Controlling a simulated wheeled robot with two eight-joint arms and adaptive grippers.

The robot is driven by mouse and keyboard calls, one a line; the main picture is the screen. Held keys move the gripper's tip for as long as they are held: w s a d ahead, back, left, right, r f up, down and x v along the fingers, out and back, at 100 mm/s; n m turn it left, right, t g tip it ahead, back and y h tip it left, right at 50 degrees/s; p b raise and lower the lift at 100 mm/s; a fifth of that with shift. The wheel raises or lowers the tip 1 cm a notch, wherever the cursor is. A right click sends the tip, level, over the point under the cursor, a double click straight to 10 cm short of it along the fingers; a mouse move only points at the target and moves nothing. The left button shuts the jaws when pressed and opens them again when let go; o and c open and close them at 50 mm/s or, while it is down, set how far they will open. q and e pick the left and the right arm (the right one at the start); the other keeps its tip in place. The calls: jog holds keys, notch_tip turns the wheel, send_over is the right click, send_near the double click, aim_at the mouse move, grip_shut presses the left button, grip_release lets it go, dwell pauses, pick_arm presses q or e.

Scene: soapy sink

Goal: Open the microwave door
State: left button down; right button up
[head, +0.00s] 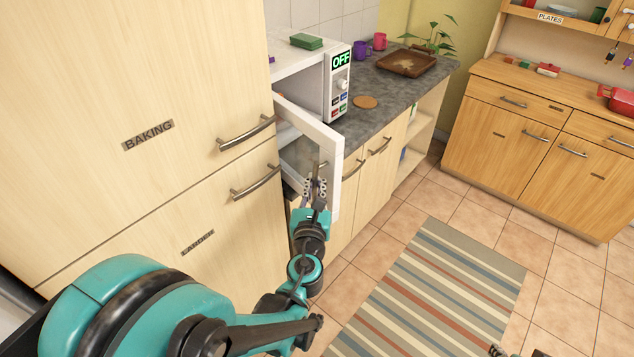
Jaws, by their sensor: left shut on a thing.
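The white microwave (338,98) stands on the grey counter and its panel reads OFF. Its door (329,139) stands open, swung out past the counter's front edge. The metal door handle (322,168) is on the door's face towards me. My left gripper (316,188) is shut on this handle, and its fingers partly hide it. Only small dark tips of what looks like my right gripper (517,351) show at the bottom edge. The microwave's inside is mostly hidden by the door and the tall cabinet.
The tall wooden cabinet (90,80) stands close on the left, with bar handles sticking out. The counter (385,90) carries a brown tray (407,62), a round coaster (366,102) and mugs. A green box (306,41) lies on the microwave. The striped rug (430,290) and tiles are clear.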

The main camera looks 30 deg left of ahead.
pick_arm(q)
jog(key=c, duration=1.5)
grip_release()
jog(key=shift+d, duration=0.1)
jog(key=shift+c, duration=0.2)
pick_arm(e)
jog(key=shift+d, duration=0.1)
